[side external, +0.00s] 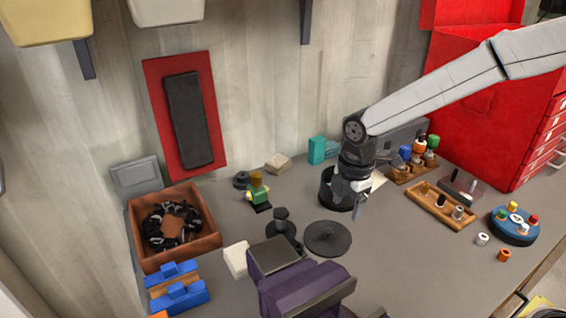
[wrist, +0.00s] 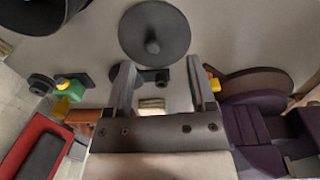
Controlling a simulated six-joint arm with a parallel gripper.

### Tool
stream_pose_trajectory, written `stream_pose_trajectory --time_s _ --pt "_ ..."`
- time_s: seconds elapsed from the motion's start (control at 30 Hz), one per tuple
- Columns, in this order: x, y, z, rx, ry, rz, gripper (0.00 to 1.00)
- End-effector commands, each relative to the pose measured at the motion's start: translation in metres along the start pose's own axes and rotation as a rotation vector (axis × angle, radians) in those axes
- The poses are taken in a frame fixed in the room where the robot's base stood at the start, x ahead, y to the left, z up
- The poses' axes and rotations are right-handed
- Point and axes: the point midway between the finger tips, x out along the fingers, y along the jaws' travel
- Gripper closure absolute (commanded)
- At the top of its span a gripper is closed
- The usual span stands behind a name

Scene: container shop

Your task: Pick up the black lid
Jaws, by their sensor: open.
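The black lid (side external: 328,240) is a flat round disc with a small knob in its middle. It lies on the grey bench in the side external view, below and left of my gripper (side external: 361,205). In the wrist view the lid (wrist: 154,24) is at the top centre, knob toward the camera, beyond the fingertips. My gripper (wrist: 160,72) is open with nothing held, its fingers apart. It is above the bench beside a black round pot (side external: 332,196), which it partly hides. The lid is fully visible and clear of the fingers.
A dark knobbed piece (side external: 281,222) stands just left of the lid, with a green figure (side external: 257,190) behind it. A purple object (side external: 300,285) is in front. A wooden tray (side external: 440,207) and a blue round holder (side external: 516,232) are at right. A brown box (side external: 205,235) is at left.

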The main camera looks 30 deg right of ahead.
Motion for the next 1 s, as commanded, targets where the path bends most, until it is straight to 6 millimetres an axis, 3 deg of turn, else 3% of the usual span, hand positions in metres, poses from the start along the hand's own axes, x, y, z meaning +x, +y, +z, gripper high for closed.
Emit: stream_pose_trajectory --time_s 0.1,0.3,0.57,1.0 --pt "-0.001 0.011 -0.014 -0.168 -0.002 -0.020 0.29" --pt "-0.002 0.020 -0.027 -0.345 -0.001 -0.041 0.29" --pt "-0.001 0.022 -0.029 -0.384 -0.001 -0.046 0.29" --pt "0.024 0.020 -0.028 -0.381 -0.001 -0.045 0.29"
